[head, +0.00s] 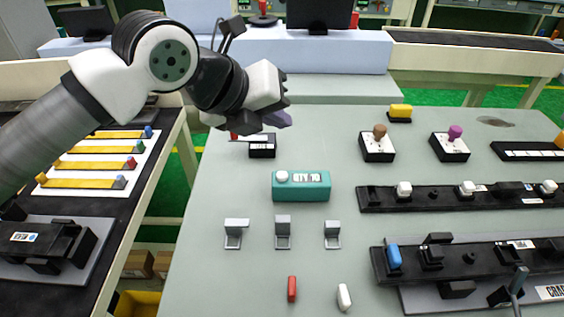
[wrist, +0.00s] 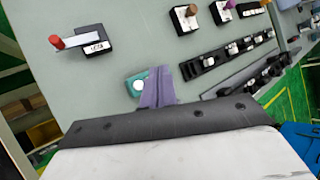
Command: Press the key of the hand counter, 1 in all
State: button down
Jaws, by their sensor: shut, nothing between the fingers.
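The hand counter is a teal box (head: 316,188) on the grey-green table, with a round white key (head: 282,176) on its top left and a label that seems to read "QTY 10". My gripper (head: 282,120) is above and behind the counter in the head view, apart from it, with purple fingers. In the wrist view the shut, empty fingers (wrist: 158,88) cover the right part of the counter (wrist: 130,80), while its white key (wrist: 137,85) shows just left of them.
A black block (head: 262,150) with a red-ended lever stands behind the counter, below my gripper. Several grey metal brackets (head: 283,232) stand in front. Black rails (head: 440,200) with clips lie to the right. A red piece (head: 292,289) and a white piece (head: 344,297) lie near the front.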

jog(key=shift+s, duration=0.15)
jog(key=b, duration=0.5)
send_over(282, 176)
jog(key=f, duration=0.7)
jog(key=shift+s+a+f, duration=0.2)
jog(key=shift+a+f, duration=0.15)
jog(key=shift+a, duration=0.05)
jog(key=shift+f+b, duration=0.5)
jog(key=shift+b, duration=0.15)
jog(key=shift+f, duration=0.15)
dwell(0.7)
jog(key=shift+f+b, duration=0.3)
jog(key=shift+b, duration=0.45)
jog(key=shift+f+b, duration=0.45)
jog(key=shift+b, duration=0.1)
dwell(0.4)
jog(key=shift+r, duration=0.2)
jog(key=shift+r+p, duration=0.35)
jog(key=shift+r, duration=0.35)
